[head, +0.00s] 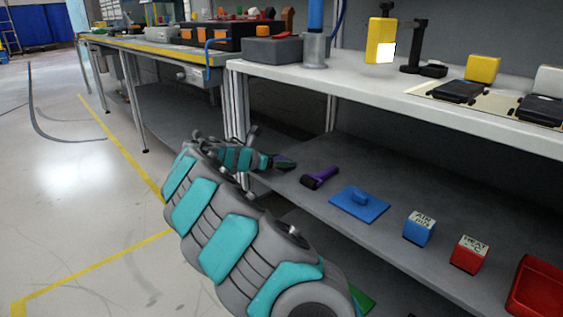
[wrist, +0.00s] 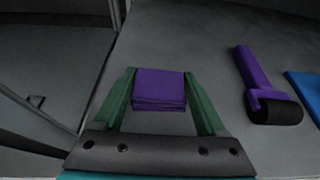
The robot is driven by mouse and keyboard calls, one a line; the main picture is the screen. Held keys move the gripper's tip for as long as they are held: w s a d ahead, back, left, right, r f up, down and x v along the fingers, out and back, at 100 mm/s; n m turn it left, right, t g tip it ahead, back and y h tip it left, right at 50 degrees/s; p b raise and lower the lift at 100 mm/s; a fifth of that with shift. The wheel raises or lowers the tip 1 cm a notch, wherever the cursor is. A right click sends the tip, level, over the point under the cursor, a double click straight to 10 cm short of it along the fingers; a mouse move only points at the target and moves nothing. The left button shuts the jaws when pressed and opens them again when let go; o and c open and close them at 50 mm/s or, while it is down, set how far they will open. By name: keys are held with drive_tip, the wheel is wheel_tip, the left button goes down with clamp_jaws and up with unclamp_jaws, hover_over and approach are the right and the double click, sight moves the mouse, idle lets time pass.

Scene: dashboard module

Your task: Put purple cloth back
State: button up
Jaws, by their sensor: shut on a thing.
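The purple cloth (wrist: 159,88) is a folded square pad between the green fingers of my gripper (wrist: 160,100) in the wrist view. My gripper is shut on it, with a finger along each side. The grey shelf surface lies beneath; I cannot tell whether the cloth touches it. In the head view my gripper (head: 284,162) is at the left end of the lower shelf, and the cloth is barely visible there.
A purple-handled roller (head: 320,178) lies right of my gripper on the lower shelf (head: 385,190). A table post (head: 236,115) stands close to my arm.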

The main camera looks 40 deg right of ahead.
drive_tip(key=o, duration=1.3)
drive_tip(key=shift+c, duration=0.2)
drive_tip(key=p+v, duration=0.1)
drive_tip(key=v, duration=1.1)
drive_tip(key=shift+s+r, duration=0.1)
drive_tip(key=shift+s, duration=0.05)
